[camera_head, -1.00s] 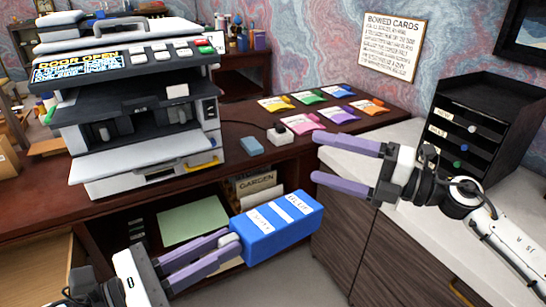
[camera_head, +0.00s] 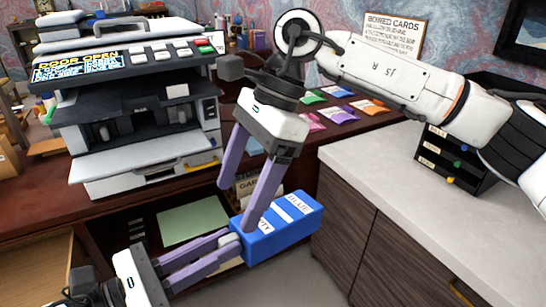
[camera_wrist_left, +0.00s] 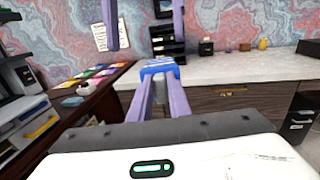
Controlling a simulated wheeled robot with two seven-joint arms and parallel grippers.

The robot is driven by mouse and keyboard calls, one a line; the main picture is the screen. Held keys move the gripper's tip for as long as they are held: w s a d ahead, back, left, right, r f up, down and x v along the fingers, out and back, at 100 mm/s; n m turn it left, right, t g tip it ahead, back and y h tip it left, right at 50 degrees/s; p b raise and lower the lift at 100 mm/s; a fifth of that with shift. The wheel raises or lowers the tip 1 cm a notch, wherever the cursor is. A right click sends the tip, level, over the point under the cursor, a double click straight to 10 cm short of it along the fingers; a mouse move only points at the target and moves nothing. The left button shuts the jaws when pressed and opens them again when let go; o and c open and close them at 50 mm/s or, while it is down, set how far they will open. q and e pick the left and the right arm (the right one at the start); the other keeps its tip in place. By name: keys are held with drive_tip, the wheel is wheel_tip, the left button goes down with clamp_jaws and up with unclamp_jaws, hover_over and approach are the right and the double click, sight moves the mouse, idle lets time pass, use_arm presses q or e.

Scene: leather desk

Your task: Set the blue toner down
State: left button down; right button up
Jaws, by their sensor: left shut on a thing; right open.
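The blue toner (camera_head: 290,236) is a blue box with white labels, one reading BLUE. It is held in the air in front of the desk. My left gripper (camera_head: 232,243) is shut on its left end. In the left wrist view the toner (camera_wrist_left: 158,65) shows at the fingertips. My right gripper (camera_head: 237,207) is open and points down at the toner. One of its fingers overlaps the toner's left part in the head view, the other is behind and left of it. I cannot tell whether they touch it.
The printer (camera_head: 140,110) stands on the dark desk at left, its display reading DOOR OPEN. Several coloured packets (camera_head: 340,115) lie on the desk behind my right arm. The pale counter (camera_head: 385,165) at right has clear room. A black drawer rack (camera_head: 450,155) stands on it.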

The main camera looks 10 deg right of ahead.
sight(273, 214)
use_arm(q)
drive_tip(key=shift+r, duration=0.1)
use_arm(e)
drive_tip(key=w+d+r+n+t+h, duration=0.2)
drive_tip(key=d+r+h, duration=0.2)
drive_tip(key=d+h, duration=0.1)
drive_tip(key=f, duration=1.2)
drive_tip(key=shift+s+d, duration=0.2)
drive_tip(key=shift+d, duration=0.05)
drive_tip(key=shift+c, duration=0.3)
drive_tip(key=c, duration=1.1)
use_arm(q)
drive_tip(key=c, duration=2)
unclamp_jaws()
drive_tip(key=shift+c, duration=0.2)
use_arm(e)
drive_tip(key=shift+r, duration=0.1)
drive_tip(key=shift+c, duration=1.2)
use_arm(q)
drive_tip(key=o, duration=0.5)
